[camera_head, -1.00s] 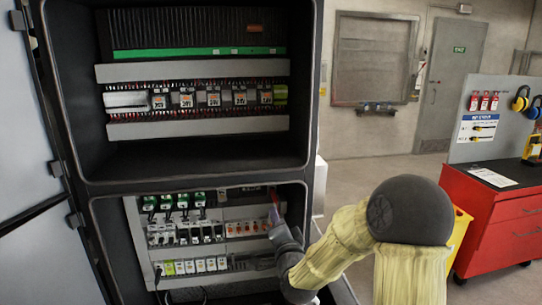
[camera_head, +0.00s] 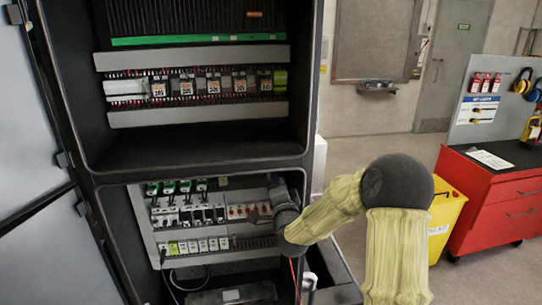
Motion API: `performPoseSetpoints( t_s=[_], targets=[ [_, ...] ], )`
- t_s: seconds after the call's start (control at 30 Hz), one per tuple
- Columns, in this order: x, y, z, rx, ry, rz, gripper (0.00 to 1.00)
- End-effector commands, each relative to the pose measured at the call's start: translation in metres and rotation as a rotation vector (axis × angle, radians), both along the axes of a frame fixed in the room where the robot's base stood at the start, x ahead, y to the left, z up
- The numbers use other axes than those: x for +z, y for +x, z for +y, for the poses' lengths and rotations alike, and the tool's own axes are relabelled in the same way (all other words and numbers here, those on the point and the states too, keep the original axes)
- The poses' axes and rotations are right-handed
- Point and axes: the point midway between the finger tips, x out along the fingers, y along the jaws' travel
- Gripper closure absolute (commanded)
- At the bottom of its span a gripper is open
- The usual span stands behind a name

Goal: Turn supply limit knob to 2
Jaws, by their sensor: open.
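The open cabinet's lower compartment holds a panel (camera_head: 150,235) with rows of small devices. The middle row has a group of red-orange devices (camera_head: 235,212) at its right end. I cannot tell which part is the supply limit knob; its markings are too small to read or hidden. My gripper (camera_head: 262,210) is open inside the lower compartment, at the right side of the panel, just right of the red-orange devices. My dark wrist hides the panel's right edge. I cannot tell whether the fingers touch anything.
A shelf edge (camera_head: 200,165) lies above the lower compartment, and the cabinet's right wall stands close to my wrist. The open door (camera_head: 35,150) is at left. A yellow bin (camera_head: 446,215) and red tool cabinet (camera_head: 500,215) stand at right. Grey floor between is clear.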

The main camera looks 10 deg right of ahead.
Motion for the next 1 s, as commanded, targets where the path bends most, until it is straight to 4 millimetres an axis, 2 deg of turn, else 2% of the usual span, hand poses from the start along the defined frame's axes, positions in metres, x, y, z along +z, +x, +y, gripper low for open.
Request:
performPoseSetpoints(
  t_s=[0.3, 0.7, 1.0],
  targets=[
    [0.01, 0.051, -0.001, -0.001, 0.001, 0.001, 0.59],
    [0.017, 0.106, -0.002, 0.0, 0.0, 0.001, 0.59],
    [0.017, 0.119, -0.002, 0.0, -0.001, 0.001, 0.59]
  ],
)
